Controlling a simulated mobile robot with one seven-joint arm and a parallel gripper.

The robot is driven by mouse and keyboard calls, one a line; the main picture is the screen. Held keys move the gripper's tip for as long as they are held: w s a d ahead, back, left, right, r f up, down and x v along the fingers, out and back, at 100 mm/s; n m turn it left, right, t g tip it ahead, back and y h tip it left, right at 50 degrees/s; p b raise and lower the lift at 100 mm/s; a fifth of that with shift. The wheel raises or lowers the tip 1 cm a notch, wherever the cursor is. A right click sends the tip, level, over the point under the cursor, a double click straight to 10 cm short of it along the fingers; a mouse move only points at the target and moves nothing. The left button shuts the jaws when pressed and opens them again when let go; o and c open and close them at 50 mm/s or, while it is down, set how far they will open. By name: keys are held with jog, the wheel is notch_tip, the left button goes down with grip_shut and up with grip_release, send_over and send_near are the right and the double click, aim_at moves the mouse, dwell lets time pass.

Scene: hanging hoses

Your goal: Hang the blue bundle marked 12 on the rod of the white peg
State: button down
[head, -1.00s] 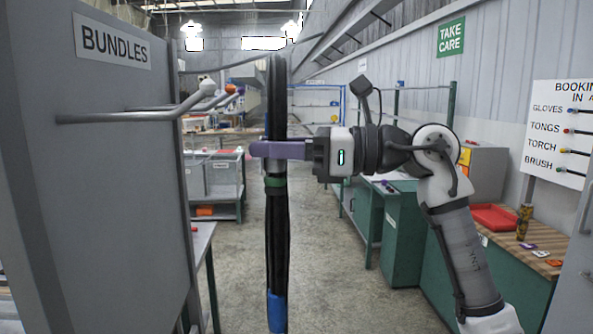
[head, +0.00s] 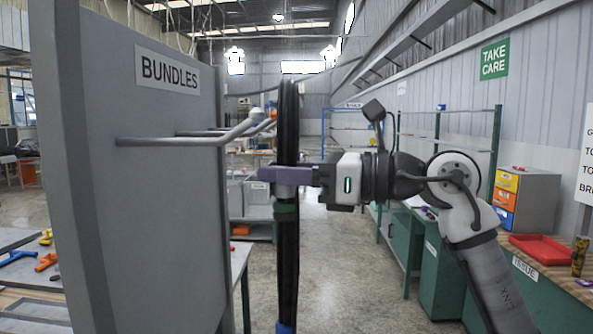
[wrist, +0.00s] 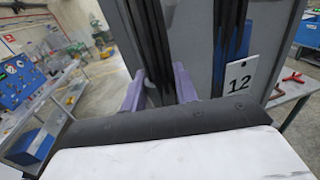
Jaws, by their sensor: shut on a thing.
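The bundle (head: 288,235) is a long upright loop of black hose with a green band and a blue part at its lower end. My gripper (head: 280,174), with purple fingers, is shut on its upper part. In the wrist view, black strands (wrist: 150,45) pass between the fingers (wrist: 160,92). A white tag marked 12 (wrist: 239,79) hangs beside other black strands at right. The white peg (head: 257,113) has a white ball tip on a grey rod (head: 185,141) fixed to the panel. The bundle is right of this tip in the head view; its depth is unclear.
A grey panel (head: 150,190) marked BUNDLES stands at left. An orange-tipped peg (head: 272,115) sits just behind the white one, close to the bundle. Green cabinets (head: 440,270) and a red tray (head: 543,248) stand at right. The aisle floor between is open.

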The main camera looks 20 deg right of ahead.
jog(key=shift+s+a+x, duration=0.6)
jog(key=shift+s+x, duration=0.5)
jog(key=shift+x, duration=5.45)
jog(key=shift+w+a+f+b, duration=0.1)
jog(key=shift+a+f+b, duration=0.05)
jog(key=shift+f+b, duration=0.7)
jog(key=shift+a+f+b, duration=0.2)
jog(key=shift+f+b, duration=0.45)
jog(key=shift+f, duration=0.45)
jog(key=shift+w+a+f+b, duration=0.1)
jog(key=shift+a+f+b, duration=0.05)
jog(key=shift+f+b, duration=0.7)
jog(key=shift+f, duration=0.1)
jog(key=c, duration=1)
grip_release()
jog(key=shift+s, duration=0.1)
jog(key=shift+f, duration=0.15)
